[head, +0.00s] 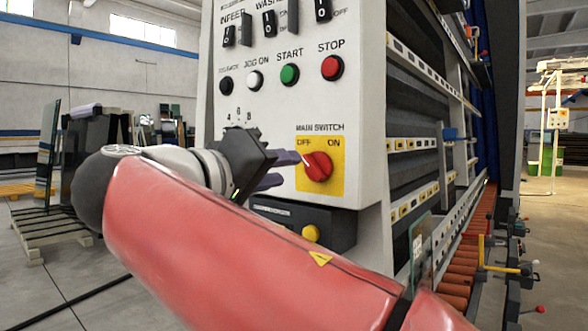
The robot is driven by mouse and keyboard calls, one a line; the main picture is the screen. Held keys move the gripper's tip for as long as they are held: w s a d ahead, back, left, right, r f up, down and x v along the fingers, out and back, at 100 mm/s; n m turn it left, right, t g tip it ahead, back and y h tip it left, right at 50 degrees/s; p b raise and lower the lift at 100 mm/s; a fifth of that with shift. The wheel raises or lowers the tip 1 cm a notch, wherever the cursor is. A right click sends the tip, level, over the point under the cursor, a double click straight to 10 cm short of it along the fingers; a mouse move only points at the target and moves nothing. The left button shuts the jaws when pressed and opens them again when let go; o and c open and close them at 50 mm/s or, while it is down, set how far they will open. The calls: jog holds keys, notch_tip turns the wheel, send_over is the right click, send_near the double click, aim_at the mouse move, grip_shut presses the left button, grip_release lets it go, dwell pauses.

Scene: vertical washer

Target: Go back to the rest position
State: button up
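The white control panel (365,100) of the washer fills the middle of the head view. My gripper (291,170) is in front of its lower part, with two purple fingers spread apart and nothing between them. It points right toward the red main switch knob (318,167) on its yellow plate (334,185). The fingertips are just left of the knob; a small gap seems to separate them. My red arm crosses the lower part of the view and bends back at the left. My gripper's body hides part of the panel's lower left, below a numbered dial.
Above are a black button, a white button (255,80), a green start button (289,75), a red stop button (332,68) and rocker switches (269,24). A dark box with a yellow knob (310,233) is below. Orange rollers (462,270) run at right. Glass racks stand at left.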

jog(key=shift+v, duration=1.05)
